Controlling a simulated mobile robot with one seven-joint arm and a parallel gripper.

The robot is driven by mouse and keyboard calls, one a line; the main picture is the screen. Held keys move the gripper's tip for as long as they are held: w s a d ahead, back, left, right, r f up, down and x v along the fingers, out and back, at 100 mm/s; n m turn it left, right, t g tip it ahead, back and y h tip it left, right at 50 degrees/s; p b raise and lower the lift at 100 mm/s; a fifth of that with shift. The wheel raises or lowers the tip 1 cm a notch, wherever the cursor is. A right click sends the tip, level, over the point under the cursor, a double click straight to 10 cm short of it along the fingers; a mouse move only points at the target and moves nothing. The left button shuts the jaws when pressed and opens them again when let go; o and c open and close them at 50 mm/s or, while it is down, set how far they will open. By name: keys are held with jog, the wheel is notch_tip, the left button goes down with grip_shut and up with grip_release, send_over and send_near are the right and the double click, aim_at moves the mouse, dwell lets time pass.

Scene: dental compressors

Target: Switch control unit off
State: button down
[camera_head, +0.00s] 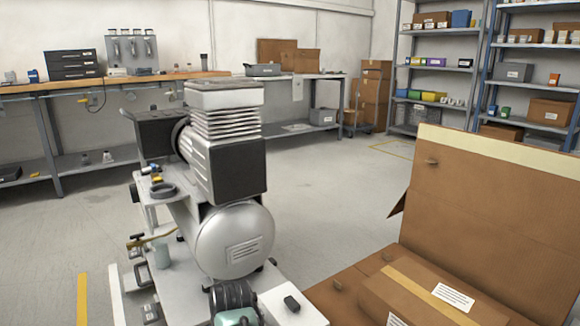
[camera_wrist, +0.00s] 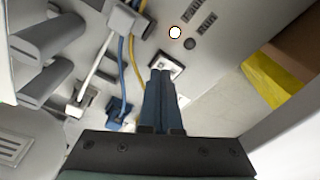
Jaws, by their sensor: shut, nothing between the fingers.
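In the wrist view, the control unit's grey panel (camera_wrist: 210,75) fills the middle. It carries a switch in a pale frame (camera_wrist: 166,64), a bright white round light (camera_wrist: 175,32) and a dark round button (camera_wrist: 190,43). My gripper (camera_wrist: 160,74) is shut and empty, its dark fingertips together right at the switch's lower edge. The fingers hide part of the switch; I cannot tell whether they touch it or which way it is set. In the head view, the compressor (camera_head: 235,240) stands in front, with its silver tank and ribbed motor; I cannot make out the switch there.
Blue (camera_wrist: 122,75) and yellow (camera_wrist: 136,65) cables run left of the fingers, beside a white plug lead (camera_wrist: 92,70). An open cardboard box (camera_head: 490,215) stands right of the compressor. Workbenches (camera_head: 110,84) and shelves (camera_head: 440,60) line the back; open floor lies between.

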jog(key=shift+f+b, duration=0.5)
jog(key=shift+f, duration=0.35)
dwell(1.0)
notch_tip(320, 180, up, 7)
jog(key=p, duration=0.7)
dwell(0.4)
